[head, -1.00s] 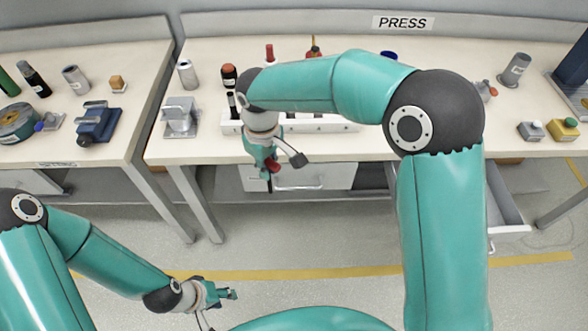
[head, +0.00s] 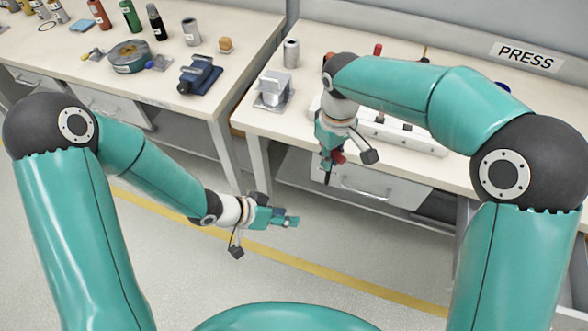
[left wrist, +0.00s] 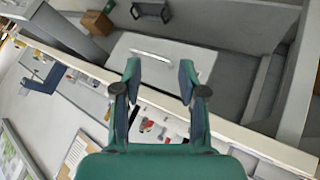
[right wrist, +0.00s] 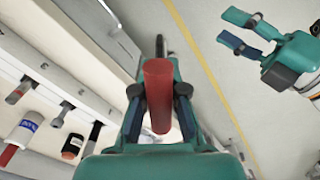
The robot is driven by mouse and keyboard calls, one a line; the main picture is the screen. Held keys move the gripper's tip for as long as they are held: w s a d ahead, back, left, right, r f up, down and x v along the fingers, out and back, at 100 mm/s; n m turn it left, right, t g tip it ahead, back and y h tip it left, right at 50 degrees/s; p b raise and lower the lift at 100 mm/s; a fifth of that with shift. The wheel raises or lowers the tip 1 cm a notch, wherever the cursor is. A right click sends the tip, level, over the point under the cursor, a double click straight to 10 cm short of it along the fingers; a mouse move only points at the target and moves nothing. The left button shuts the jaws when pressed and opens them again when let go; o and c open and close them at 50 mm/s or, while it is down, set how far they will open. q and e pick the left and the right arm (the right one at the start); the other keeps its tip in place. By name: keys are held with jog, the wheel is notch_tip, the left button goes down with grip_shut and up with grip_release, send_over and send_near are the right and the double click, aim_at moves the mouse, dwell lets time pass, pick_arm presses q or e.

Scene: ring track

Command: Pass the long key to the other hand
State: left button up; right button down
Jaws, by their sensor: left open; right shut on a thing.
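The long key shows as a red handle (right wrist: 158,95) between the fingers of my right gripper (right wrist: 160,92) in the right wrist view. In the head view, my right gripper (head: 332,155) hangs in front of the press bench, shut on the key, with a dark part of the key (head: 328,177) pointing down below it. My left gripper (head: 291,221) is lower and to the left, open and empty, with its fingers pointing right. It also shows at the upper right of the right wrist view (right wrist: 243,30), apart from the key. The left wrist view shows its two fingers spread (left wrist: 158,78).
The press bench (head: 262,118) carries a white rack (head: 420,140) with several tools, a grey metal block (head: 272,88) and a grey cylinder (head: 291,53). A drawer front (head: 380,187) is under it. Another bench (head: 90,45) stands left. The floor between the grippers is clear.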

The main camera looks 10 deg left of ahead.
aim_at(329, 173)
pick_arm(q)
jog(key=w+d+r+m+t+h, duration=0.1)
jog(key=w+r+m, duration=0.15)
jog(key=r, duration=0.45)
jog(key=w+d+r+m+t, duration=0.1)
jog(key=r+m, duration=0.3)
jog(key=r, duration=0.3)
jog(key=shift+n, duration=0.25)
jog(key=x, duration=1.1)
jog(key=shift+w+d+r, duration=0.2)
jog(key=shift+d, duration=0.45)
jog(key=shift+h, duration=0.3)
grip_shut()
pick_arm(e)
jog(key=c, duration=1.1)
grip_release()
jog(key=shift+c, duration=0.2)
jog(key=shift+a, duration=0.1)
